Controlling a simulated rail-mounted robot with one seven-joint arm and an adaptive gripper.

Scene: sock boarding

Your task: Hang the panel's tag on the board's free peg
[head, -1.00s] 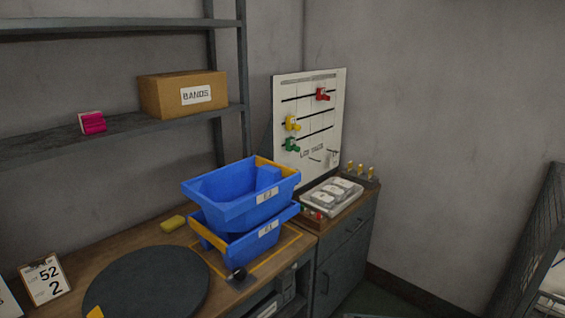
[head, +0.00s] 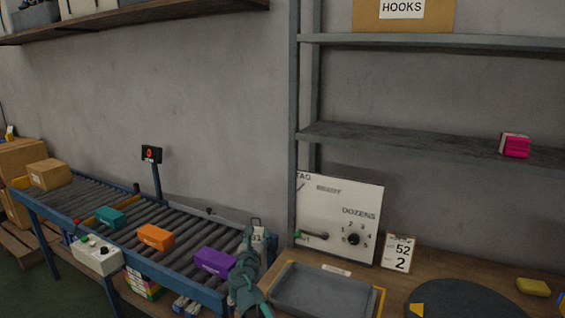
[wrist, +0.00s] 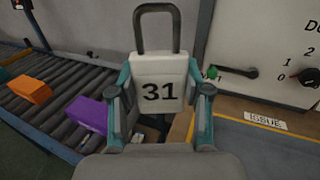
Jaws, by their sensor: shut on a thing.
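My gripper (head: 250,258) is shut on the white tag (wrist: 158,70), which bears the number 31 and has a dark loop on top. In the wrist view, the gripper's teal fingers (wrist: 160,92) grip the tag on both sides, loop upward. In the head view, the tag's loop (head: 256,222) shows small above my gripper, by the end of the roller conveyor. The white panel (head: 345,205) with TAG, READY and DOZENS lettering, a dial and a green-tipped lever stands to the right; it also shows in the wrist view (wrist: 275,35). The pegged board is out of view now.
The roller conveyor (head: 190,245) at left carries teal (head: 110,218), orange (head: 155,237) and purple (head: 215,262) boxes. A grey tray (head: 322,292), a 52/2 card (head: 398,253) and a dark round mat (head: 465,300) are on the bench. A shelf (head: 430,143) overhangs it.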

